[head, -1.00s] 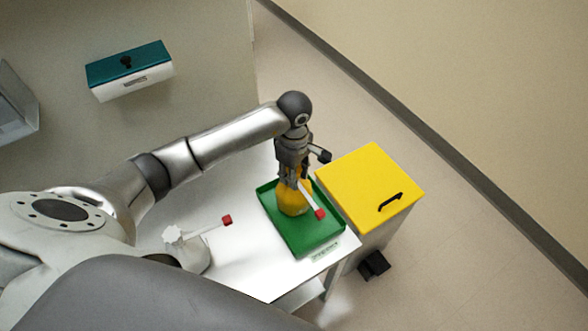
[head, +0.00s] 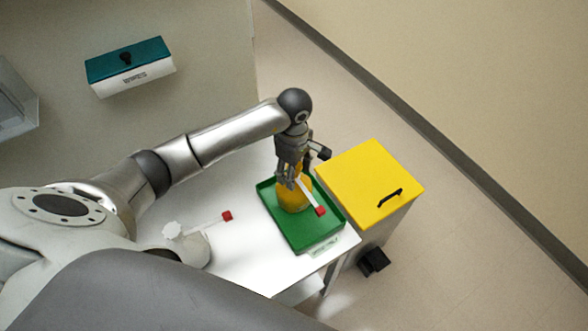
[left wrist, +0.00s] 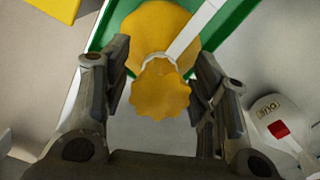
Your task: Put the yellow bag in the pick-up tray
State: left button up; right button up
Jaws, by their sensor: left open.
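The yellow bag (head: 293,196) sits in the green pick-up tray (head: 318,238) on the white table. In the left wrist view the bag (left wrist: 158,30) shows its tied, ruffled neck (left wrist: 160,92) between my fingers, with a pale tag strip running from the tie. A red tip (head: 320,211) ends that strip in the head view. My left gripper (head: 290,182) is open just above the bag, with gaps on both sides of the neck (left wrist: 160,100). The bag's underside is hidden. My right gripper is not in view.
A yellow-lidded bin (head: 370,180) with a black handle stands right of the table. A second pale strip with a red tip (head: 227,216) lies left of the tray. A teal-lidded white box (head: 130,68) is on the wall at upper left.

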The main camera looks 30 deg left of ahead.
pick_arm(q)
notch_tip(320, 180, up, 11)
jog(key=b, duration=0.4)
jog(key=shift+f, duration=0.15)
jog(key=shift+r, duration=0.7)
jog(key=shift+d+f, duration=0.1)
